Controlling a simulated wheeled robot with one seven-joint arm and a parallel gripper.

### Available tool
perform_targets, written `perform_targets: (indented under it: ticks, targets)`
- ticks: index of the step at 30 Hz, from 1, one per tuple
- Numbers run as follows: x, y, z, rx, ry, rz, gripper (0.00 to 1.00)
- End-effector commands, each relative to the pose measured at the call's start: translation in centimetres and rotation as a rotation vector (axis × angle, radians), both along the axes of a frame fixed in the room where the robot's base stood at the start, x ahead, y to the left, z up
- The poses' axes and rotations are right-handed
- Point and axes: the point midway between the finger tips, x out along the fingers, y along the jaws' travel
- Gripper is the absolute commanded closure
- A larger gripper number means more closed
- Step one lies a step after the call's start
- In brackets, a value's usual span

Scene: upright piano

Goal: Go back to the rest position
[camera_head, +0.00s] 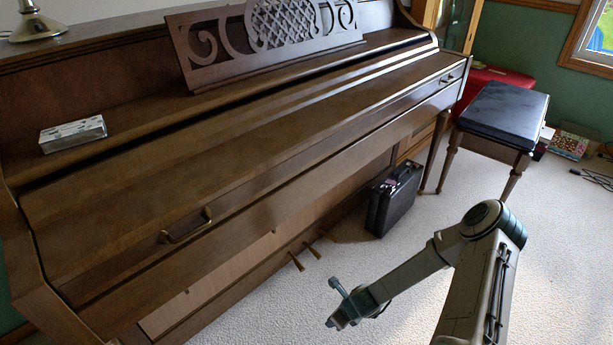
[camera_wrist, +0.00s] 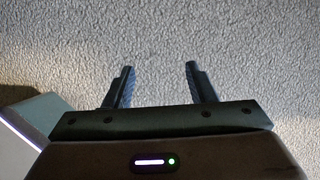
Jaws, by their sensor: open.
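My gripper (camera_head: 337,304) is at the end of my arm in the lower right of the head view, in front of the piano and above the carpet. In the wrist view my gripper (camera_wrist: 159,82) shows two dark fingers standing apart with nothing between them. Only pale carpet (camera_wrist: 230,40) lies beyond the fingers. The upright piano (camera_head: 200,180) is brown wood with its lid closed over the keys. My gripper appears apart from the piano.
A small patterned box (camera_head: 73,134) lies on the piano at the left. A black case (camera_head: 396,198) stands on the carpet by the piano's right end. A piano bench (camera_head: 507,112) with a dark top is at the back right. Open carpet (camera_head: 570,240) lies at the right.

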Motion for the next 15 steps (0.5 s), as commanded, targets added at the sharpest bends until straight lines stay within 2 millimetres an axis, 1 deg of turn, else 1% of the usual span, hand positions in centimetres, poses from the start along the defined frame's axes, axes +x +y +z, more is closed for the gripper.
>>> perform_targets:
  ticks: [1, 8, 11, 14, 15]
  targets:
    - [0.2, -0.1, 1.1, -0.008, -0.008, 0.023, 0.49]
    - [0.8, -0.8, 4.8, -0.043, -0.046, 0.148, 0.49]
    - [1.2, -0.9, 6.9, -0.063, -0.064, 0.218, 0.49]
    - [1.4, -1.3, 9.4, -0.087, -0.085, 0.299, 0.49]
    - [1.6, -1.4, 10.7, -0.1, -0.095, 0.338, 0.49]
